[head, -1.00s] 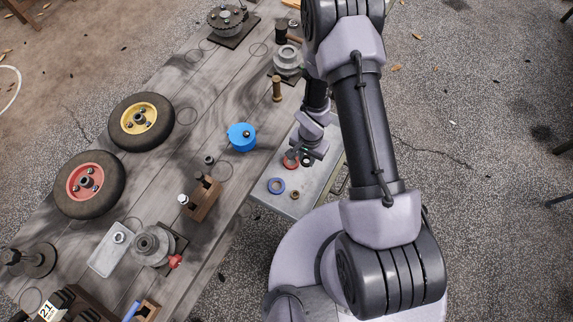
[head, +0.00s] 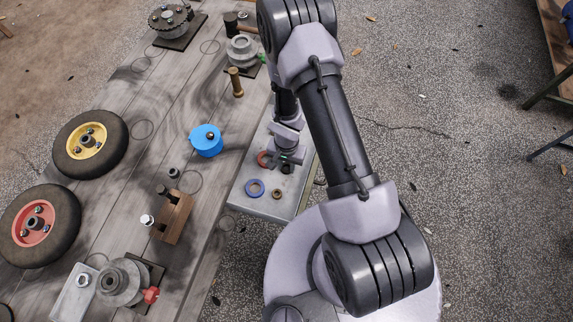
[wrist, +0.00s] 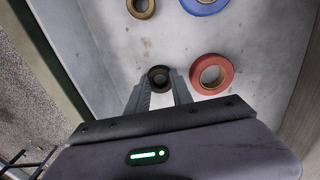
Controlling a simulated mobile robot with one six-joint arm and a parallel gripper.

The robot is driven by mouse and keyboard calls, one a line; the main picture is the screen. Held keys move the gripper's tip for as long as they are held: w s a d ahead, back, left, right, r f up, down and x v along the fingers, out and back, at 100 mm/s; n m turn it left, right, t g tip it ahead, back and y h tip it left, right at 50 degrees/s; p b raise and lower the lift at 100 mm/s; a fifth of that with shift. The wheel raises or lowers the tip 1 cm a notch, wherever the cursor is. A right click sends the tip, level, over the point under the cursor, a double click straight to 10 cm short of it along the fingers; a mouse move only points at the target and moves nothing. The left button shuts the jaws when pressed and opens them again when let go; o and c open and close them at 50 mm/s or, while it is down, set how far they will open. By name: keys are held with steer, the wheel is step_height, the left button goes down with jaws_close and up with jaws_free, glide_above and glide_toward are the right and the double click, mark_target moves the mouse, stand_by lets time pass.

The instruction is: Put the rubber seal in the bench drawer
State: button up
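The rubber seal (wrist: 158,75) is a small black ring. In the wrist view it sits at the tips of my gripper (wrist: 160,85), filling the gap between the two fingers, which appear closed on its sides. The bench drawer (head: 292,204) is a pulled-out grey metal tray at the bench's right side; its bare floor fills much of the wrist view (wrist: 165,40). My gripper (head: 286,168) points down over the drawer, low over its floor. I cannot tell whether the seal touches the floor. In the head view the seal cannot be made out.
In the drawer lie a red ring (wrist: 212,74) close right of the seal, a blue ring (head: 255,188) and a small brass ring (head: 277,194). On the bench stand a blue round part (head: 207,141), a wooden block (head: 175,218) and two wheels (head: 90,144).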

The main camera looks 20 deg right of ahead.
steer(key=o, duration=0.4)
steer(key=shift+c, duration=0.2)
step_height(320, 180, up, 12)
steer(key=r+p, duration=0.1)
steer(key=p, duration=1.2)
step_height(320, 180, up, 29)
steer(key=t, duration=0.3)
glide_above(287, 169)
steer(key=w+d, duration=0.2)
steer(key=w, duration=0.1)
steer(key=s+a+r+n+t+y, duration=0.1)
steer(key=s+a+r, duration=0.2)
steer(key=s+r, duration=0.5)
steer(key=s+a+r+n+t+y, duration=0.1)
steer(key=s+a+r, duration=0.1)
steer(key=s+r, duration=0.6)
steer(key=shift+s+a+r+n+t, duration=0.15)
steer(key=shift+a+r+n+t, duration=0.25)
steer(key=shift+r, duration=0.1)
